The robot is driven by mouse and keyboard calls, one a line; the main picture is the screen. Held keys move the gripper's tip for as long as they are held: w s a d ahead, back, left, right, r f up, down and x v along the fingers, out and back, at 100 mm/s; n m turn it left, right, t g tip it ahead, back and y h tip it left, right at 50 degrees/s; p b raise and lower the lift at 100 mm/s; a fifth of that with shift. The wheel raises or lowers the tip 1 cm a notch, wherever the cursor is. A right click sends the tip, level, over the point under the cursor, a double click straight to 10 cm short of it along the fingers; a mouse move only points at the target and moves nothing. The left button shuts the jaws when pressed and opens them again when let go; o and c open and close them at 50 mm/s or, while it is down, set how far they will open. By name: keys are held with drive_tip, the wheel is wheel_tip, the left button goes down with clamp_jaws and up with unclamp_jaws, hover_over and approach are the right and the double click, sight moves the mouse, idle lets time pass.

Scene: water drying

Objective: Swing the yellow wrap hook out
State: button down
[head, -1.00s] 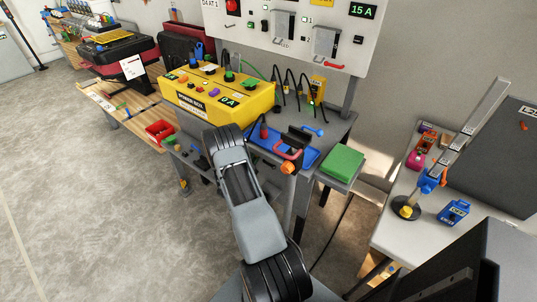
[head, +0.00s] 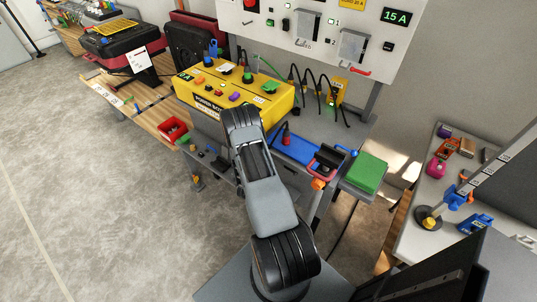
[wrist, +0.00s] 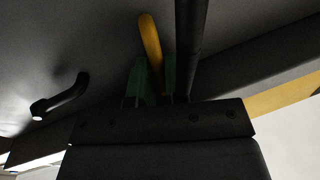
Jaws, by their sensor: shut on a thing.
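The yellow wrap hook (wrist: 150,42) shows in the wrist view as a slim yellow bar, tilted slightly left at its top. Its lower end is between the two green fingertips of my gripper (wrist: 153,80), which is shut on it. A dark post stands just right of the fingers. In the head view my arm hides the gripper and the hook; the yellow power box (head: 235,90) sits on the grey bench beyond the arm.
A dark curved handle (wrist: 62,98) is left of the fingers in the wrist view. In the head view, a blue tray (head: 295,148), a red bin (head: 173,130) and a green block (head: 366,173) are around the bench. Open floor lies to the left.

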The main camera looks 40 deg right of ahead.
drive_tip(key=shift+w+a+n, duration=0.1)
drive_tip(key=shift+w+n, duration=0.05)
drive_tip(key=shift+n, duration=0.15)
idle(0.4)
drive_tip(key=c, duration=1.1)
unclamp_jaws()
drive_tip(key=shift+c, duration=0.2)
drive_tip(key=b+v, duration=0.1)
drive_tip(key=v, duration=1.2)
drive_tip(key=shift+a, duration=0.3)
drive_tip(key=shift+r, duration=0.1)
